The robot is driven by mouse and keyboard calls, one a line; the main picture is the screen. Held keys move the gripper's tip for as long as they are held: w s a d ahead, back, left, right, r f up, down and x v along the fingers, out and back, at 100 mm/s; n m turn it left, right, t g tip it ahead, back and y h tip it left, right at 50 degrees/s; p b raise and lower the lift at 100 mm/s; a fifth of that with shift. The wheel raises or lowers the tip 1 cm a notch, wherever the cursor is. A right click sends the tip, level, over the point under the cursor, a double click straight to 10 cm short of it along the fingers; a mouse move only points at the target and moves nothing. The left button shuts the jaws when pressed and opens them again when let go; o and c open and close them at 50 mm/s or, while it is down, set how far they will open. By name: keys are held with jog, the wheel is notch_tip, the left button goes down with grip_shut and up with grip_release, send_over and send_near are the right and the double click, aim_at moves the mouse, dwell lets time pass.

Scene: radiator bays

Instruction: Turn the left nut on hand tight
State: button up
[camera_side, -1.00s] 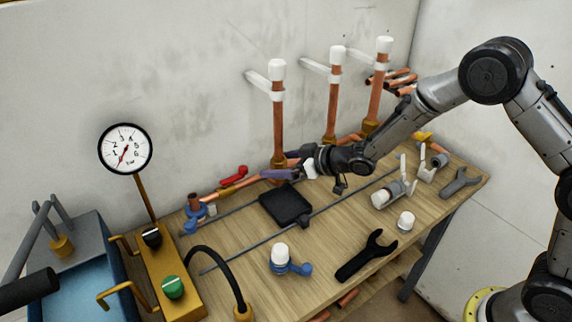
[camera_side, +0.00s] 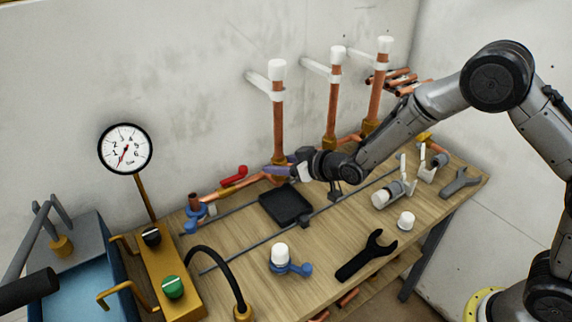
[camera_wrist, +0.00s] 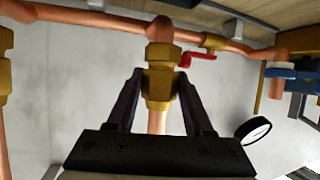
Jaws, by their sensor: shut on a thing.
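The left nut (camera_wrist: 159,90) is brass and sits around the left copper riser, just beside the tee on the horizontal copper pipe (camera_wrist: 95,19). My gripper (camera_wrist: 160,76) has its two dark purple fingers on either side of this nut in the wrist view, shut on it. In the side view my gripper (camera_side: 280,170) reaches in from the right at the foot of the left riser (camera_side: 278,122), and its fingers largely hide the nut there. Whether the threads are engaged cannot be seen.
A red valve lever (camera_side: 234,176) is left of the gripper. A black pad (camera_side: 287,203), a black wrench (camera_side: 367,254) and white-capped valves (camera_side: 281,256) lie on the bench. Two more risers (camera_side: 332,105) stand to the right. A gauge (camera_side: 125,149) stands at left.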

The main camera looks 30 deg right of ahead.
jog(key=shift+m+h, duration=0.6)
jog(key=shift+h, duration=0.1)
jog(key=shift+a+m+h, duration=0.1)
jog(key=shift+m+h, duration=0.6)
jog(key=shift+h, duration=0.1)
jog(key=o, duration=1.1)
jog(key=shift+s, duration=0.1)
jog(key=v, duration=0.9)
jog(key=shift+s, duration=0.45)
jog(key=shift+r, duration=0.1)
